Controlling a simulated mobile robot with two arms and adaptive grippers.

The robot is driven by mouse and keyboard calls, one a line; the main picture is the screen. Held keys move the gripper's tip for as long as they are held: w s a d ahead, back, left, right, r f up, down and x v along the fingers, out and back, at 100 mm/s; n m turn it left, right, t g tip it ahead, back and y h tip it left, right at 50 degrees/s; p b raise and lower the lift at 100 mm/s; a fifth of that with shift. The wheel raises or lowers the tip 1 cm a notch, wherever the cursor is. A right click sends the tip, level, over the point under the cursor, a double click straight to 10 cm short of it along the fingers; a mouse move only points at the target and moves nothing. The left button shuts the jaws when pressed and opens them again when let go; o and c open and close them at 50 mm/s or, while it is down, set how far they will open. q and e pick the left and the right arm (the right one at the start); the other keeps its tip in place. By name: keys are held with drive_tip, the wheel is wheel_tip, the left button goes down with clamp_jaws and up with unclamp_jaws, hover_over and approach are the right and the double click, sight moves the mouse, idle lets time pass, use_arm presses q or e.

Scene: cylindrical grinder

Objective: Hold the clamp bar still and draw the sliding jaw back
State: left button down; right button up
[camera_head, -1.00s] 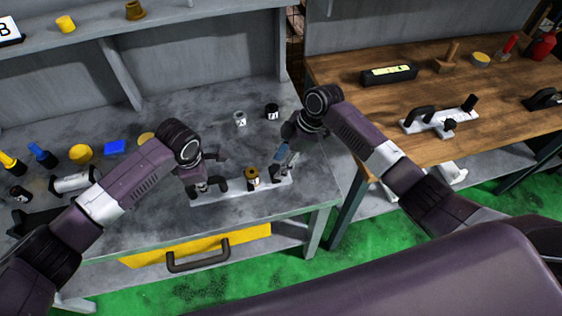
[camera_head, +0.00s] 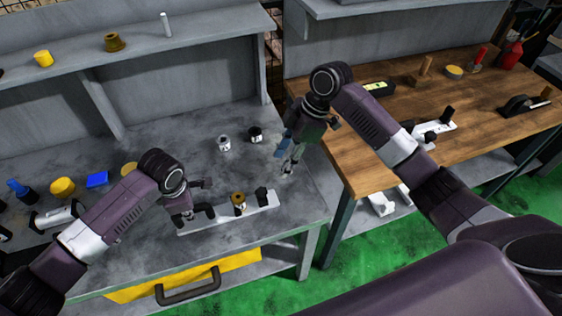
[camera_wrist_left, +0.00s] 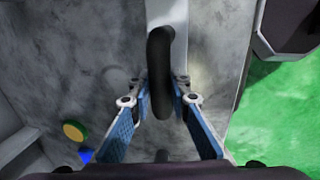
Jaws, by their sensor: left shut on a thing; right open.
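The clamp bar (camera_head: 222,218) is a long pale bar on the grey bench, with a black loop handle at its left end. My left gripper (camera_head: 194,214) is shut on this handle (camera_wrist_left: 160,62); in the left wrist view the blue-padded fingers (camera_wrist_left: 161,103) sit on either side of it. A brass-coloured round piece (camera_head: 238,198) stands on the bar, right of the handle. A black block (camera_head: 262,193), which looks like the sliding jaw, stands near the right end. My right gripper (camera_head: 289,163) is open and empty, up and right of the block, apart from it.
Two small cylinders, one silvery (camera_head: 224,143) and one black (camera_head: 256,134), stand behind the bar. A wooden table (camera_head: 410,88) adjoins at right, with a similar pale bar (camera_head: 436,132) on it. The bench behind the bar is partly clear.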

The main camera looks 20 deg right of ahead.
use_arm(q)
drive_tip(key=shift+a, duration=0.1)
drive_tip(key=c, duration=1.7)
unclamp_jaws()
drive_tip(key=r, duration=0.4)
drive_tip(key=s+r, duration=0.1)
drive_tip(key=r, duration=0.2)
drive_tip(key=s+r, duration=0.1)
drive_tip(key=r, duration=0.3)
drive_tip(key=shift+s+r, duration=0.2)
drive_tip(key=shift+r, duration=0.15)
